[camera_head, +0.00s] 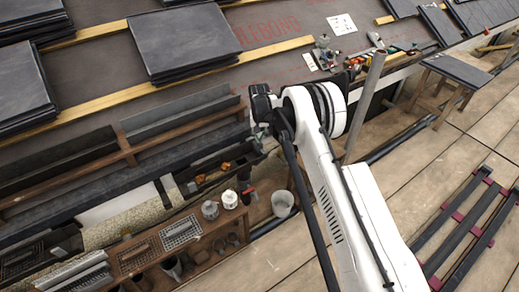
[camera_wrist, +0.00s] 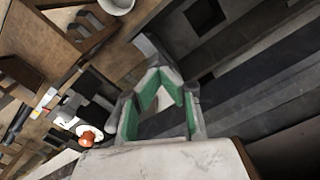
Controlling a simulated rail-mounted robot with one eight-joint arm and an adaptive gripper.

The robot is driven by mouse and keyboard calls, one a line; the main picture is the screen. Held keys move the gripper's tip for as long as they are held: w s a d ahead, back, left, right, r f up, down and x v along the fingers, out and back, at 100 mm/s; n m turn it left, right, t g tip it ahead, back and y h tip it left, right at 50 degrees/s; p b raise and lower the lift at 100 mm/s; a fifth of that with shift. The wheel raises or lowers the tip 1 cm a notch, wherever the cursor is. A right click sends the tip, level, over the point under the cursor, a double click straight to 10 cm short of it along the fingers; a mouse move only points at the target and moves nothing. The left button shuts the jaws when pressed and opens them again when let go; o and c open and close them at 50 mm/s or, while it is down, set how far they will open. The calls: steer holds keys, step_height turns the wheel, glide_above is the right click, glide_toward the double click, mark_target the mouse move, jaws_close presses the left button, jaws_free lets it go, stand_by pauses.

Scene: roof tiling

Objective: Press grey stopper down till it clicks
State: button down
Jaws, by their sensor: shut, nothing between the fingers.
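I cannot surely pick out the grey stopper in either view. A small grey block-like piece (camera_wrist: 68,108) shows at the left of the wrist view, beside a white part and an orange-red round piece (camera_wrist: 87,138); I cannot tell whether it is the stopper. My gripper (camera_wrist: 158,72) has green-lined fingers, shut with nothing between them. It is above the dark gutter area, apart from the grey piece. In the head view my gripper (camera_head: 262,128) is at the arm's end near the roof edge, partly hidden by my own arm.
Dark gutter lengths (camera_head: 180,115) lie along the roof edge. A pale bucket (camera_head: 282,203) stands on the boards, and grey and white pots (camera_head: 210,210) stand on a wooden bench. An upright pole (camera_head: 365,105) is right of my arm. Slate stacks (camera_head: 185,42) lie on the roof.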

step_height(320, 180, up, 9)
steer(key=p, duration=0.2)
stand_by(1.1)
stand_by(0.5)
